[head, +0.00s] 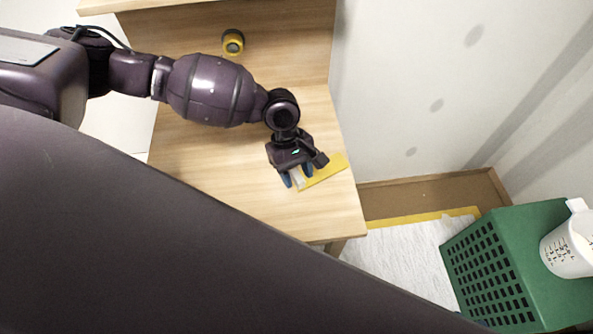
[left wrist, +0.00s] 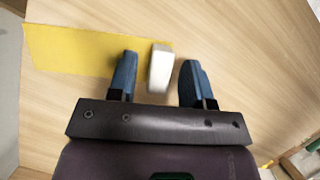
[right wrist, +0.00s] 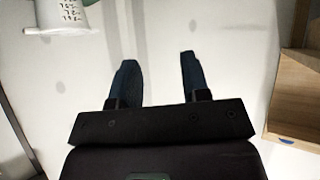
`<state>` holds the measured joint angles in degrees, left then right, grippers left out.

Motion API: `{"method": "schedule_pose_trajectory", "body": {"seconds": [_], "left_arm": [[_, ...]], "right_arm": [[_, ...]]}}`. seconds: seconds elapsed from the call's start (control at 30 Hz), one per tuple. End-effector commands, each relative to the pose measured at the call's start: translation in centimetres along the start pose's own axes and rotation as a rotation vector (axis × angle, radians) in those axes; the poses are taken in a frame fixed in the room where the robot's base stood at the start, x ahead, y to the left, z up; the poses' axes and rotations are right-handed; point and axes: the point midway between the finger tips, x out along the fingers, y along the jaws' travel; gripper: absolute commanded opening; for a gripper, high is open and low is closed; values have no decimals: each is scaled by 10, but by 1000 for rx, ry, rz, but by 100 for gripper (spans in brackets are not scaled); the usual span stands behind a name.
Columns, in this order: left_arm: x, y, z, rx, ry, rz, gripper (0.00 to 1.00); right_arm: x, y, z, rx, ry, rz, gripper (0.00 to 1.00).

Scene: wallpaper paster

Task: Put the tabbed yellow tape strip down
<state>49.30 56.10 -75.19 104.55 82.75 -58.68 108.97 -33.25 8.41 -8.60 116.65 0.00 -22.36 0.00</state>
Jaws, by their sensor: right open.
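The yellow tape strip (head: 326,174) lies on the wooden table near its right edge. In the left wrist view the strip (left wrist: 70,50) looks flat on the wood, with a white tab (left wrist: 160,68) at its right end. My left gripper (head: 297,176) is low over the tab end. Its blue fingers stand apart on either side of the tab, with visible gaps, so it is open and not clamped on it. My right gripper (right wrist: 158,80) is open and empty, facing a pale wall; it does not show in the head view.
A black and yellow roll (head: 233,42) stands farther back on the table (head: 200,165). Below, at right, are a green crate (head: 540,240) with a white measuring cup (head: 570,247), and a pale textured sheet (head: 410,255) with a yellow strip (head: 425,217) along its far edge.

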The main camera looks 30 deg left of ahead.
Motion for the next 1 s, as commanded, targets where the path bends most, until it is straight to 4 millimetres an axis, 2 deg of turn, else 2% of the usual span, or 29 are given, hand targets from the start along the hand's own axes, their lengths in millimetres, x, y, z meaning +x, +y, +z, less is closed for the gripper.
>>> {"method": "schedule_pose_trajectory", "body": {"seconds": [0.27, 0.37, 0.6, 0.8, 1.0], "left_arm": [[-2, 0, 1, 1, 0, 0, 46], [-11, 0, 1, 0, 1, 1, 46], [-56, 0, 1, 0, 3, 5, 46], [-92, 0, 1, 0, 3, 4, 46], [-115, 0, 1, 0, 1, 2, 46]], "right_arm": [[0, 0, 1, 0, -2, 0, 43], [0, 0, -2, 0, 2, 0, 43], [-4, 1, -11, 1, 13, 2, 43], [-6, 2, -8, 4, 4, 4, 43], [-9, 2, -10, 8, 8, 6, 43]]}}
